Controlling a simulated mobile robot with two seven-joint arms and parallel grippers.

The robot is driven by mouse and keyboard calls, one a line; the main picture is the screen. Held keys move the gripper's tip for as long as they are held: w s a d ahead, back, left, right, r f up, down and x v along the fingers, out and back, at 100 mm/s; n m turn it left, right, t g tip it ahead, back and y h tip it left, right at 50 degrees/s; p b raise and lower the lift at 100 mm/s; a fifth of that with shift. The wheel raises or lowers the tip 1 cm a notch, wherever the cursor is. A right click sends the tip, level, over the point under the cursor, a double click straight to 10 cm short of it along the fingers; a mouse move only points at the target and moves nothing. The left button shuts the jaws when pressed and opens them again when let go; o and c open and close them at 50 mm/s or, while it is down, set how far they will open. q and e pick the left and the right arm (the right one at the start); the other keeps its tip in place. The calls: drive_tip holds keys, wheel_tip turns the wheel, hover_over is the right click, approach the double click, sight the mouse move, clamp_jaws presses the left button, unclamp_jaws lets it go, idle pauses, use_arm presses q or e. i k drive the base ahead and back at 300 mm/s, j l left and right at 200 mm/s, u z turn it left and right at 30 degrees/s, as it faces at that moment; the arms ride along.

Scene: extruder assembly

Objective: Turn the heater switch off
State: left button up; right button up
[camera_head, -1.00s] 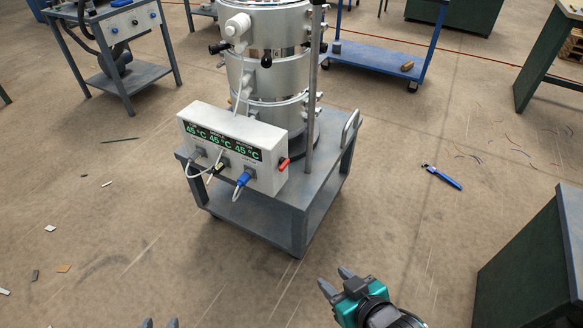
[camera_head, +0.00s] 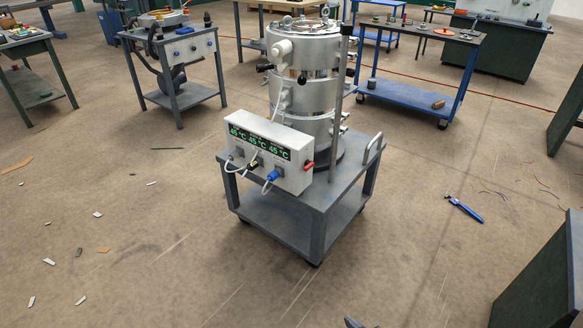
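The white heater control box (camera_head: 272,153) sits on the near part of a grey wheeled cart (camera_head: 318,205). Its display (camera_head: 259,142) shows three green 45 °C readings. A red switch or knob (camera_head: 308,166) sticks out at the box's right end; its position is too small to read, and I cannot tell if it is the heater switch. Only a grey fingertip of my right gripper (camera_head: 352,322) shows at the bottom edge, far from the box. My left gripper is out of view.
A silver cylinder vessel (camera_head: 303,85) and a thin pole (camera_head: 340,100) stand on the cart behind the box. A cart handle (camera_head: 373,148) is at right. A blue-handled tool (camera_head: 465,209) lies on the floor. A dark green cabinet (camera_head: 545,280) is at lower right. Floor before the cart is mostly clear.

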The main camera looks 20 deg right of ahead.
sight(309, 164)
drive_tip(key=u, duration=1.5)
drive_tip(key=l+u, duration=0.2)
drive_tip(key=l, duration=0.15)
drive_tip(key=k+l+u, duration=0.2)
drive_tip(key=l, duration=0.2)
drive_tip(key=k+l, duration=0.1)
drive_tip(key=l, duration=0.55)
drive_tip(key=k+l, duration=0.1)
drive_tip(key=l, duration=0.5)
drive_tip(key=k+l, duration=0.1)
drive_tip(key=l, duration=0.55)
drive_tip(key=k+l, duration=0.1)
drive_tip(key=l, duration=0.5)
drive_tip(key=k+l, duration=0.1)
drive_tip(key=l, duration=1.2)
drive_tip(key=k+l, duration=0.15)
drive_tip(key=l, duration=0.45)
